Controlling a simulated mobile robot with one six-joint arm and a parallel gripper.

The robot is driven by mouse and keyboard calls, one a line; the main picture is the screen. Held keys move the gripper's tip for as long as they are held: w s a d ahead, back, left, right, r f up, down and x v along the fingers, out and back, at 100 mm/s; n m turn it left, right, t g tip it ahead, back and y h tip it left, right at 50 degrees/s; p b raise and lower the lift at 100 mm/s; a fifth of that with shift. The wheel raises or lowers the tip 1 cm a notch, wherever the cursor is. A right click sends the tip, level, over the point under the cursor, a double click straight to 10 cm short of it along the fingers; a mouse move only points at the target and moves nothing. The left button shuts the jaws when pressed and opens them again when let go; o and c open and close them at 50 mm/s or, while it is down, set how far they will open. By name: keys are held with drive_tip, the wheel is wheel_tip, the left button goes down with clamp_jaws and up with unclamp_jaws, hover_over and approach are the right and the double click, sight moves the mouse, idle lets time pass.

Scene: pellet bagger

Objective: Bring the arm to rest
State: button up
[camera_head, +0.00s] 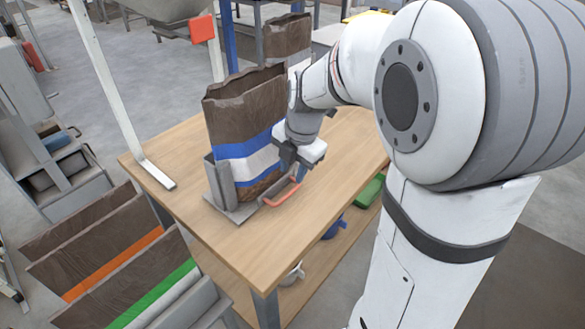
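My arm (345,65) reaches from the right over a wooden table (255,240). My gripper (297,158) is low over the table, just right of a brown bag with a blue and white band (245,110). Its fingers are small and partly hidden, and I cannot tell whether they are open or shut. The bag stands upright in a grey metal holder (217,187). A red-orange handle (283,193) lies at the foot of the holder, just below my gripper. I cannot tell if the gripper touches the bag or the handle.
A white post (112,85) stands on the table's left side, below a grey hopper with a red paddle (202,30). Brown bags with orange (113,263) and green (150,295) bands stand at lower left. A green item (370,190) and a blue item (334,227) lie under the table.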

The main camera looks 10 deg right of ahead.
drive_tip(key=s+r+m+p, duration=0.4)
drive_tip(key=s+m, duration=0.4)
drive_tip(key=m, duration=0.4)
drive_tip(key=s+d+r+m+t+h+p, duration=0.1)
drive_tip(key=s+r+m+p, duration=0.4)
drive_tip(key=m, duration=0.8)
drive_tip(key=s+r, duration=0.2)
drive_tip(key=s, duration=0.1)
drive_tip(key=shift+s+r, duration=0.25)
drive_tip(key=shift+s, duration=0.15)
